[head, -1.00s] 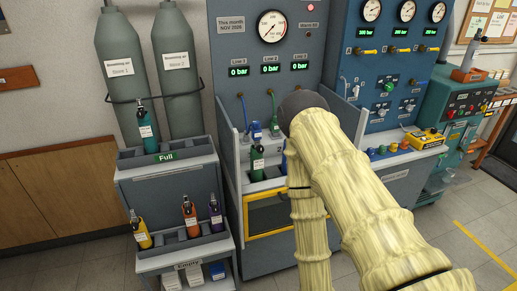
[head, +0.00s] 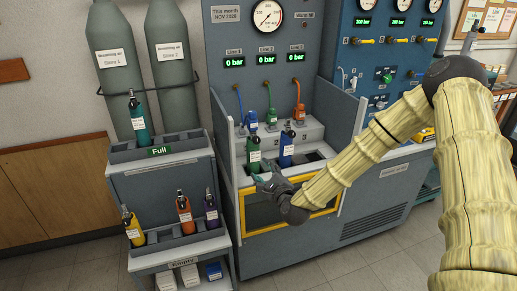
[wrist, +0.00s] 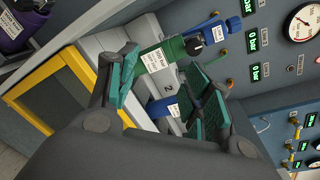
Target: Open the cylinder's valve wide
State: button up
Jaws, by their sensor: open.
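A green cylinder (head: 254,157) with a white label and a dark valve on top stands in the left bay of the test bench. It also shows in the wrist view (wrist: 176,49), where its black valve knob (wrist: 194,45) is visible. A blue cylinder (head: 287,153) stands to its right, partly hidden by a finger in the wrist view. My gripper (head: 264,181) is low in front of the green cylinder. In the wrist view my gripper (wrist: 160,65) is open, with the green cylinder beyond and between its fingertips; I cannot tell whether they touch it.
Blue (head: 252,120), green (head: 271,117) and orange (head: 299,115) hose connectors sit behind the bays. The three line displays read 0 bar. A side panel (head: 345,115) borders the bay on the right. A cart (head: 165,185) with several other cylinders stands at left.

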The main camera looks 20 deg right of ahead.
aim_at(258, 142)
jog(key=w+r+p, duration=0.1)
jog(key=w, duration=0.3)
jog(key=w+d+r+m+p, duration=0.1)
jog(key=w, duration=0.3)
jog(key=w+r+m+t, duration=0.1)
jog(key=w+r, duration=0.1)
jog(key=w, duration=0.2)
jog(key=shift+w+d+h+p, duration=0.4)
jog(key=c, duration=1)
